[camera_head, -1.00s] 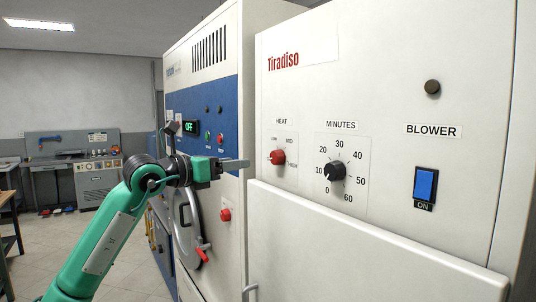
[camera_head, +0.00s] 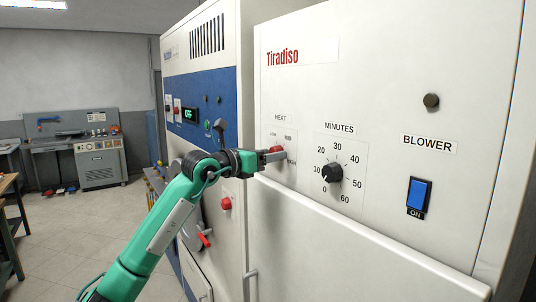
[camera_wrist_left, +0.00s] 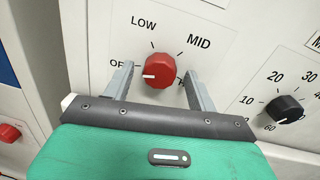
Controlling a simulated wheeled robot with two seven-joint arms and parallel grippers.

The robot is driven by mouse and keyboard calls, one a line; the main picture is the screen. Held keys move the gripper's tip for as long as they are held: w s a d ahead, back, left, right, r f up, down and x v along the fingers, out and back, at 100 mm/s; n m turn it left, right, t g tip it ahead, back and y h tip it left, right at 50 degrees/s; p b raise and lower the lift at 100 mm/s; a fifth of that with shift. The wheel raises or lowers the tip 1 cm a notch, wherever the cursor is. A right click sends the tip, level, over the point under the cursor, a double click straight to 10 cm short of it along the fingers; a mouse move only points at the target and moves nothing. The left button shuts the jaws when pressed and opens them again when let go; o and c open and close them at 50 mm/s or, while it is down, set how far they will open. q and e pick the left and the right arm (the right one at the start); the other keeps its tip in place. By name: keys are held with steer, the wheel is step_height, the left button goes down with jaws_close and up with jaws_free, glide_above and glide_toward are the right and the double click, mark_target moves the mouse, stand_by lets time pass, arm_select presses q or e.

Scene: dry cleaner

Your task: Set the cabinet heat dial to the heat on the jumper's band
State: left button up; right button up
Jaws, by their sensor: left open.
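The red heat dial (camera_wrist_left: 159,71) is on the white cabinet's front, with OFF, LOW and MID labels visible around it in the left wrist view. Its white pointer mark points left, toward OFF. The label at its lower right is mostly hidden by a finger. My left gripper (camera_wrist_left: 160,82) is open, with one finger on each side of the dial; I cannot tell whether they touch it. In the head view my left gripper (camera_head: 276,156) is at the dial (camera_head: 279,148) and partly covers it. The jumper and its band are not in view. My right gripper is not in view.
Right of the heat dial is the black minutes dial (camera_head: 332,173), then the blue blower switch (camera_head: 419,194). A machine with a blue panel (camera_head: 221,75) and an OFF display stands to the left.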

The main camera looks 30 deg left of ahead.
arm_select(q)
steer(key=c, duration=1)
steer(key=shift+f+m+t+h+b, duration=0.15)
steer(key=shift+m+h+b, duration=0.15)
steer(key=shift+m+b, duration=2.7)
steer(key=shift+f+m+t+h+b, duration=0.25)
steer(key=shift+m+b, duration=1.55)
steer(key=shift+m, duration=2.3)
steer(key=shift+r, duration=0.25)
